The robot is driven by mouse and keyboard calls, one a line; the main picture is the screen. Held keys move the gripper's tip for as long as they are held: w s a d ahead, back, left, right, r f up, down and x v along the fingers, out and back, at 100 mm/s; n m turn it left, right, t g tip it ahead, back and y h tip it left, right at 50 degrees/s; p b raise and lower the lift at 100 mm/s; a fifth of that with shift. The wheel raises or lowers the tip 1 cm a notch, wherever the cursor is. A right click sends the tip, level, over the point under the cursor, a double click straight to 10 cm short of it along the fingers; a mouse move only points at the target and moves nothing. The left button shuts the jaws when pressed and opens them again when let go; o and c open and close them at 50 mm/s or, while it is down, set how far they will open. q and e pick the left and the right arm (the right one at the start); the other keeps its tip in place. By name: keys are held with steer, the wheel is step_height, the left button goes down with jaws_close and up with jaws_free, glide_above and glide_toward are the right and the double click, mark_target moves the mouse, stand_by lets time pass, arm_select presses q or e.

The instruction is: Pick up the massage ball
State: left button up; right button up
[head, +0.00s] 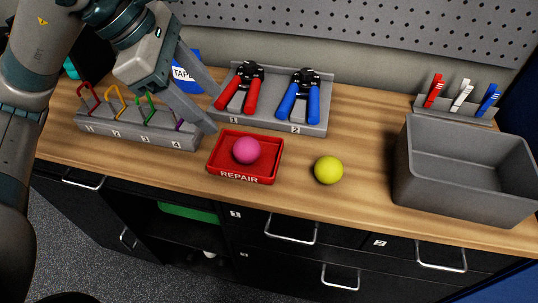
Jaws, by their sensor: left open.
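A smooth-looking pink ball (246,150) sits in a red tray (228,178) labelled REPAIR on the wooden bench. A yellow ball (328,170) rests on the bare bench top just right of the tray. The picture does not show which one is the massage ball. My left gripper (217,111) is open and empty. It reaches in from the upper left, with its fingertips up and left of the pink ball, apart from both balls. My right gripper is not in view.
A numbered rack with coloured loops (140,134) stands left, partly behind my gripper. Behind are a blue TAPE container (190,73) and a grey holder (317,127) with red and blue pliers. A grey bin (460,190) stands right. Bench is clear between yellow ball and bin.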

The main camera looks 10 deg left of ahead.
mark_target(241, 142)
arm_select(q)
steer(key=shift+w+a+y, duration=0.2)
steer(key=shift+w+a, duration=0.05)
steer(key=shift+a, duration=0.25)
steer(key=shift+w+a+y, duration=0.2)
steer(key=shift+a, duration=0.25)
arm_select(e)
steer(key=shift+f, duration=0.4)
arm_select(q)
steer(key=p+x, duration=0.1)
steer(key=x, duration=1.1)
steer(key=shift+w+p, duration=0.2)
steer(key=shift+p, duration=0.2)
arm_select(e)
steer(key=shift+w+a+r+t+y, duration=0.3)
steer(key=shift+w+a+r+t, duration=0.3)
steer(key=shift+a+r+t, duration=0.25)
arm_select(q)
steer(key=shift+d+f, duration=0.1)
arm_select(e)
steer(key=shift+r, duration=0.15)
